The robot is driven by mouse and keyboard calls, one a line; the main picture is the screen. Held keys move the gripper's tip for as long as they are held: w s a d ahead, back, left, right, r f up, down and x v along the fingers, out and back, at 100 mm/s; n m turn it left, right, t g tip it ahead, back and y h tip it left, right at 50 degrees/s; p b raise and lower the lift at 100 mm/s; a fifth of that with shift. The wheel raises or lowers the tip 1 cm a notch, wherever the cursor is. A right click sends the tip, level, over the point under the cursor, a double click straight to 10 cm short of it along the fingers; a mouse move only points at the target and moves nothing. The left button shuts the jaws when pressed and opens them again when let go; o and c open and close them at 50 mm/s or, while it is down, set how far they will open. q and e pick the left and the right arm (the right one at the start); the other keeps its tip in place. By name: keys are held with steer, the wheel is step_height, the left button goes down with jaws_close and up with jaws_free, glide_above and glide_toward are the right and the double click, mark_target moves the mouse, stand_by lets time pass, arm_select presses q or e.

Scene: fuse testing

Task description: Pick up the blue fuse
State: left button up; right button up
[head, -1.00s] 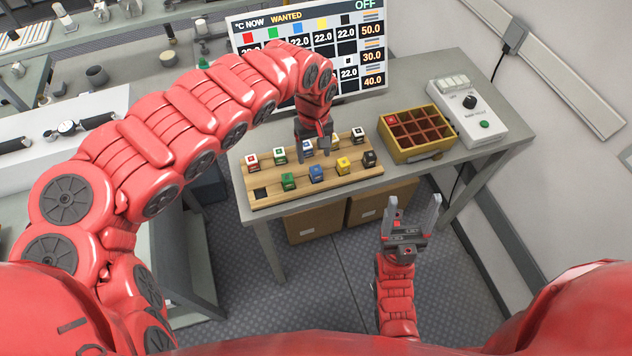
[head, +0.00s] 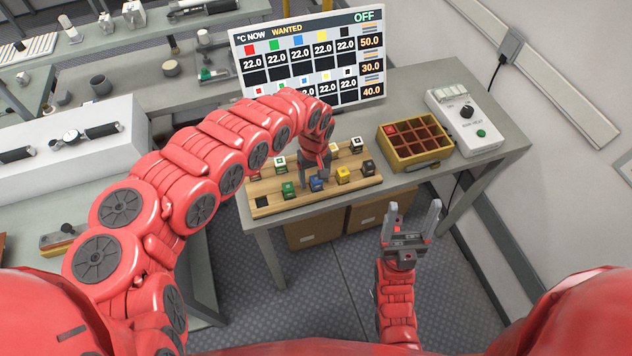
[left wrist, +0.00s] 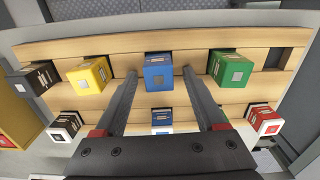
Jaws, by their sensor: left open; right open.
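The blue fuse (head: 316,184) stands in the front row of the wooden rack (head: 285,205), between the green fuse (head: 288,190) and the yellow fuse (head: 342,174). My left gripper (head: 314,180) is open and empty above the rack, right over the blue fuse. In the left wrist view the blue fuse (left wrist: 159,72) shows between the tips of the two open fingers (left wrist: 160,82), with a gap on each side. I cannot tell whether the tips are level with it. My right gripper (head: 411,217) is open and empty in front of the table, away from the rack.
More fuses stand nearby in the rack, including a black one (head: 368,167) and white-topped ones in the back row. A yellow sorting box (head: 415,160) with one red fuse and a white tester (head: 466,120) stand to the right. A display screen (head: 310,55) stands behind.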

arm_select(q)
jaws_close()
steer(key=shift+w+r, duration=0.1)
steer(key=shift+r, duration=0.05)
stand_by(0.4)
